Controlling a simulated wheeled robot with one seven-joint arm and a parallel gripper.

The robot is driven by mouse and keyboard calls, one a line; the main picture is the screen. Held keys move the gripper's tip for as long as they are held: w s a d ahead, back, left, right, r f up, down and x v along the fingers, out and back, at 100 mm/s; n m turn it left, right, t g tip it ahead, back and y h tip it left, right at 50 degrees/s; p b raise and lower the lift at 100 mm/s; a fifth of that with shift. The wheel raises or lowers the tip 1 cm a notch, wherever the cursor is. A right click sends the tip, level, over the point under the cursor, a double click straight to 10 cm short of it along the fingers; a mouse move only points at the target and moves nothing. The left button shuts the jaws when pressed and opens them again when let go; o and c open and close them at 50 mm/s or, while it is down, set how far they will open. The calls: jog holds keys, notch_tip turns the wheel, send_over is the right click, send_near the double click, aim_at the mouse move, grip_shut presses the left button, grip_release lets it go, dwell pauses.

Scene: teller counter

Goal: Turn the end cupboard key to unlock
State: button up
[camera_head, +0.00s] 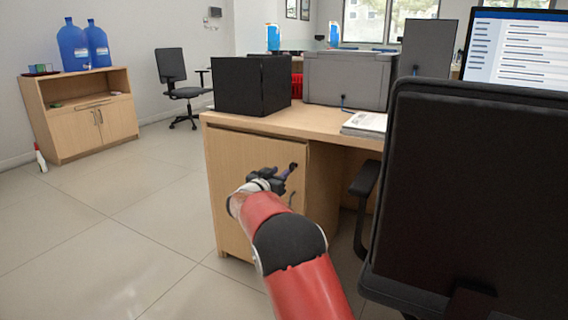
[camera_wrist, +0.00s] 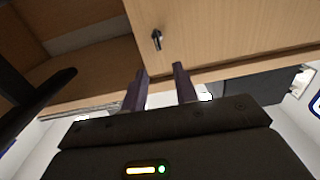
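The end cupboard (camera_head: 240,165) is the light wooden door under the near end of the desk, and it looks closed. A small dark metal fitting (camera_wrist: 157,39) stands out from this door close to its edge in the wrist view. I cannot tell whether it is the key or a handle. A thin curved metal piece (camera_head: 291,200) shows on the door just below my gripper in the head view. My gripper (camera_wrist: 160,72) is open and empty, its fingers apart near the door, with the fitting beyond the fingertips. In the head view my gripper (camera_head: 284,170) hides part of the door.
A black office chair (camera_head: 470,190) stands close on the right, its armrest (camera_head: 364,178) near my arm. On the desk (camera_head: 325,124) are a black box (camera_head: 250,85), a grey printer (camera_head: 348,80) and papers (camera_head: 366,124).

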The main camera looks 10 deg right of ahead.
aim_at(290, 165)
jog(key=x, duration=0.8)
jog(key=shift+f, duration=0.4)
jog(key=shift+w, duration=0.1)
grip_shut()
